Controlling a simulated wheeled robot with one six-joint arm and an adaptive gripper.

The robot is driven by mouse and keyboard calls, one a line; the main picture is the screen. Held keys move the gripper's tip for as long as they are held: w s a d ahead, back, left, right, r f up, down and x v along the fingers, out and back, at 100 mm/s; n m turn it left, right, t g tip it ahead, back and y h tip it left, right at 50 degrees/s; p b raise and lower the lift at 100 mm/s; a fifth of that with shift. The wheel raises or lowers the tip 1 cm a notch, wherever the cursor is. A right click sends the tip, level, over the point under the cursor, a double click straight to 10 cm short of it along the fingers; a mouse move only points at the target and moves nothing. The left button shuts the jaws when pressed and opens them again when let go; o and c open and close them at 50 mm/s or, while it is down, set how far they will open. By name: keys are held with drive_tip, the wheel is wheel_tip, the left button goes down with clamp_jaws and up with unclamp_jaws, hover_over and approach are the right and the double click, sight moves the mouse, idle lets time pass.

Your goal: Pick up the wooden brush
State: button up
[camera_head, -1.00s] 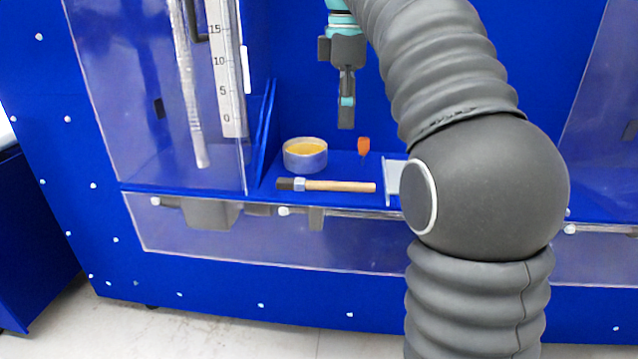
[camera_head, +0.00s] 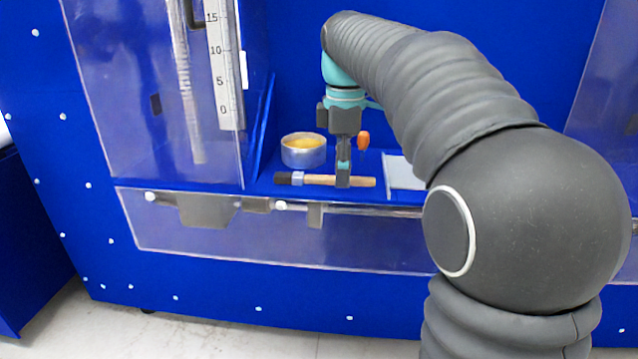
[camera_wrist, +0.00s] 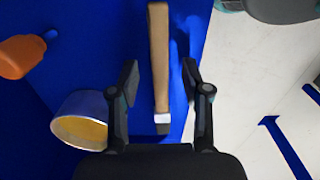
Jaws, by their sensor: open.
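The wooden brush (camera_head: 312,180) lies on the blue shelf, with its dark bristle end to the left and its light wooden handle to the right. My gripper (camera_head: 343,183) points down at the brush's handle and covers part of it in the head view. In the wrist view the brush handle (camera_wrist: 159,60) runs between the two open fingers of my gripper (camera_wrist: 161,82), with a gap on each side. The brush's pale ferrule and dark tip show near the gripper's base there. I cannot tell how far the fingertips are above the shelf.
A metal tin with yellow contents (camera_head: 303,150) stands behind the brush on the left. An orange-handled tool (camera_head: 363,140) is behind my gripper. A grey-white plate (camera_head: 404,171) lies to the right. A clear panel with a ruler (camera_head: 224,70) rises at the left. The shelf's front edge is close.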

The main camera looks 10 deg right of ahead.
drive_tip(key=shift+f, duration=0.3)
clamp_jaws()
drive_tip(key=shift+r, duration=0.1)
drive_tip(key=shift+r, duration=0.65)
wheel_tip(320, 180, up, 3)
drive_tip(key=shift+p, duration=0.6)
drive_tip(key=s+d+r, duration=0.1)
drive_tip(key=d+r, duration=0.2)
drive_tip(key=d, duration=0.2)
drive_tip(key=s+d+r+p, duration=0.1)
drive_tip(key=s+d+r, duration=0.1)
drive_tip(key=d, duration=0.4)
drive_tip(key=shift+d+r, duration=0.15)
drive_tip(key=shift+r, duration=0.6)
